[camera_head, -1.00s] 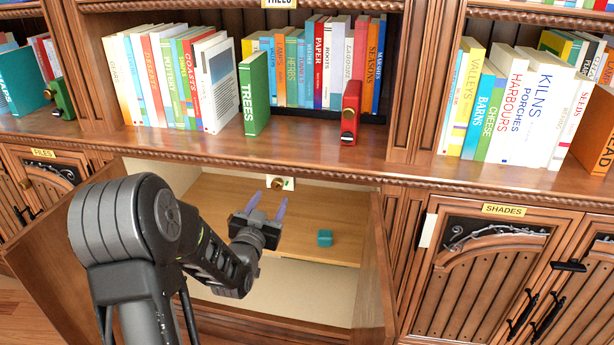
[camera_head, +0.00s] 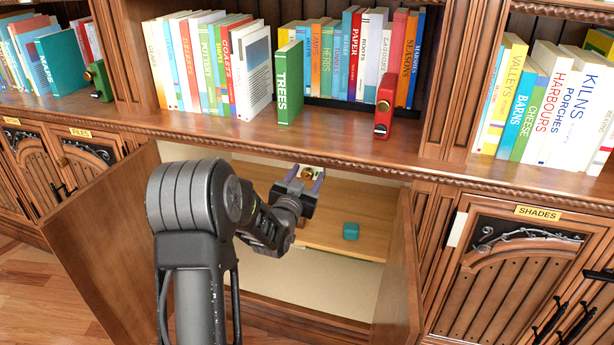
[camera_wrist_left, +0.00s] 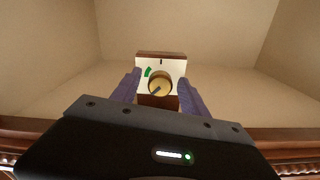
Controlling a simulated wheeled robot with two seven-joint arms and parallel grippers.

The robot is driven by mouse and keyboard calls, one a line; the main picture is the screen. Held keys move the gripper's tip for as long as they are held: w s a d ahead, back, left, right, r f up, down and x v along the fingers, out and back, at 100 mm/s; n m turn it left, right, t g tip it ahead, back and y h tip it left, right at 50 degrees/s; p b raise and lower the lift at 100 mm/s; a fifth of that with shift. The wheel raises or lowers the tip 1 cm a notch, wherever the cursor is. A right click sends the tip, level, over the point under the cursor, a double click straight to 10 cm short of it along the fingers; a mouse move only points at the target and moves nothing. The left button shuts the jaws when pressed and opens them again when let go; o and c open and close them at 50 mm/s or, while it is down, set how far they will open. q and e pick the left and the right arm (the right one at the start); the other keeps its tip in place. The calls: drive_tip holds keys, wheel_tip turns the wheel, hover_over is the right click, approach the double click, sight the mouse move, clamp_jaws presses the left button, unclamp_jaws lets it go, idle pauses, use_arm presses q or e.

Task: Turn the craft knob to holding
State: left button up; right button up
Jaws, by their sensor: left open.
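The knob (camera_wrist_left: 160,84) is a round brass dial with a dark pointer line, mounted on a white plate (camera_wrist_left: 149,64) at the back of the open cabinet. The pointer slants toward the lower left in the left wrist view. A green mark is on the plate, up and left of the knob, and a small dark mark is at its top. My left gripper (camera_head: 305,180) is open, with its two purple fingers on either side of the knob. I cannot tell whether they touch it. In the head view the knob (camera_head: 307,173) is partly hidden.
A teal block (camera_head: 351,231) sits on the wooden shelf (camera_head: 335,242) inside the cabinet. Open doors stand left (camera_head: 112,240) and right (camera_head: 401,265) of my arm. The ledge above holds books, a green "TREES" book (camera_head: 289,84) and a red bookend (camera_head: 384,106).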

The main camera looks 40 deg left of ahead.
use_arm(q)
drive_tip(key=shift+w+a, duration=0.1)
drive_tip(key=shift+w, duration=0.15)
clamp_jaws()
idle(0.4)
